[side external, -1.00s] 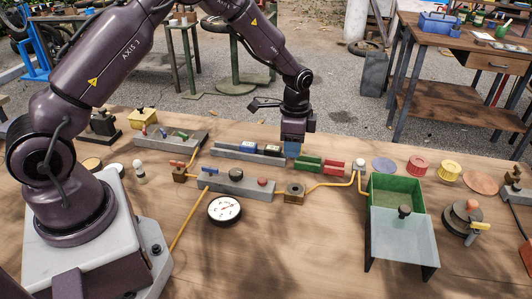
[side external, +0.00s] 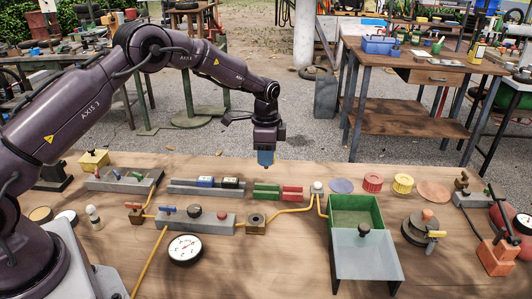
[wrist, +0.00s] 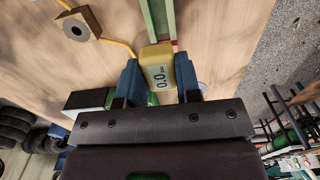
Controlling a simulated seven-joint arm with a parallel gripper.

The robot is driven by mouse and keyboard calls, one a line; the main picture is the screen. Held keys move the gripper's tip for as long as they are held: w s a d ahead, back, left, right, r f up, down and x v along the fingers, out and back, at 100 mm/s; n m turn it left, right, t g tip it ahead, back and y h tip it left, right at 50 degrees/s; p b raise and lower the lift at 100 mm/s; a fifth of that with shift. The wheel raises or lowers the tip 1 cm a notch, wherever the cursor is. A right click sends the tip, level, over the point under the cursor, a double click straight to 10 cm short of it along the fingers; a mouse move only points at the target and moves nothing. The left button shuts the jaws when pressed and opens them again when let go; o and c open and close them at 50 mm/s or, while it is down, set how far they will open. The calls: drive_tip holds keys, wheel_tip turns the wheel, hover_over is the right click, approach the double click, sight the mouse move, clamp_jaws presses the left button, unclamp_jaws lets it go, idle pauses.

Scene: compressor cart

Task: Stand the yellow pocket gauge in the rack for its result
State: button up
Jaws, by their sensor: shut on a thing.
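The yellow pocket gauge (wrist: 157,68) is between my blue fingers in the wrist view, its display reading 0.0. My gripper (side external: 266,159) is shut on it and holds it above the bench; in the side view the fingers hide most of the gauge. Below the gripper in that view is the green rack (side external: 266,191), with the red rack (side external: 292,193) just to its right. Parts of the green rack (wrist: 158,18) show beyond the gauge in the wrist view.
A grey valve block (side external: 195,219), a brass-coloured block (side external: 256,224) with yellow hose and a round dial (side external: 185,249) lie in front. A green bin (side external: 355,211) with a pale sloped panel stands to the right. Bare wood lies behind the racks.

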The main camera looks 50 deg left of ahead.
drive_tip(key=shift+f, duration=2.7)
drive_tip(key=shift+f, duration=1.6)
drive_tip(key=o, duration=1.1)
drive_tip(key=shift+c, duration=0.2)
wheel_tip(320, 180, up, 13)
